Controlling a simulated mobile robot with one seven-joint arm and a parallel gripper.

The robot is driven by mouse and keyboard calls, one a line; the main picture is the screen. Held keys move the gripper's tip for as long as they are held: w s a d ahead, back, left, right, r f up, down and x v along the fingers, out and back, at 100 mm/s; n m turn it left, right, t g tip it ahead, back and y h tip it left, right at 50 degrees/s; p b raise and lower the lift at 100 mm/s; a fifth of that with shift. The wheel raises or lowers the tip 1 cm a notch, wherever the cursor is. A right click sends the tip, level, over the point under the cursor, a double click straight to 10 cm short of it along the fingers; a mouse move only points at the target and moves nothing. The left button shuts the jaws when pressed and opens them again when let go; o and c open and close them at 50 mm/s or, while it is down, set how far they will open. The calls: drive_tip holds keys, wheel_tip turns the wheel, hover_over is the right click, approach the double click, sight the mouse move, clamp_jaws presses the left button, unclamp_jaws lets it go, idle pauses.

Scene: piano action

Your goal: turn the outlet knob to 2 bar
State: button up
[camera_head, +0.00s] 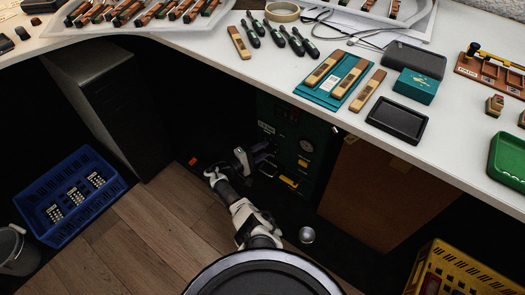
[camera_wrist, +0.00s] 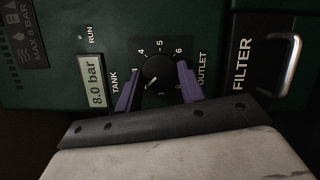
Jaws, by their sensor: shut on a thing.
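In the wrist view the round black outlet knob (camera_wrist: 158,72) sits on a dark green panel (camera_wrist: 60,30), ringed by small white numbers; 4, 5 and 6 read clearly along the top. A short pale mark on the knob points to the lower left in the picture. The number it points at is too small or covered to read. My gripper (camera_wrist: 158,85) has its two purple fingers on either side of the knob, shut on it. In the head view my gripper (camera_head: 260,157) is at the green machine (camera_head: 285,120) under the bench, and the knob is hidden.
A display (camera_wrist: 97,94) reads 8.0 bar beside TANK. A FILTER plate (camera_wrist: 244,60) with a metal handle (camera_wrist: 290,60) is at right. In the head view a brown board (camera_head: 375,190) stands right of the machine, a blue crate (camera_head: 70,195) at left; the white bench (camera_head: 350,60) overhangs.

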drive_tip(key=shift+w, duration=0.1)
drive_tip(key=o, duration=1)
drive_tip(key=shift+c, duration=0.2)
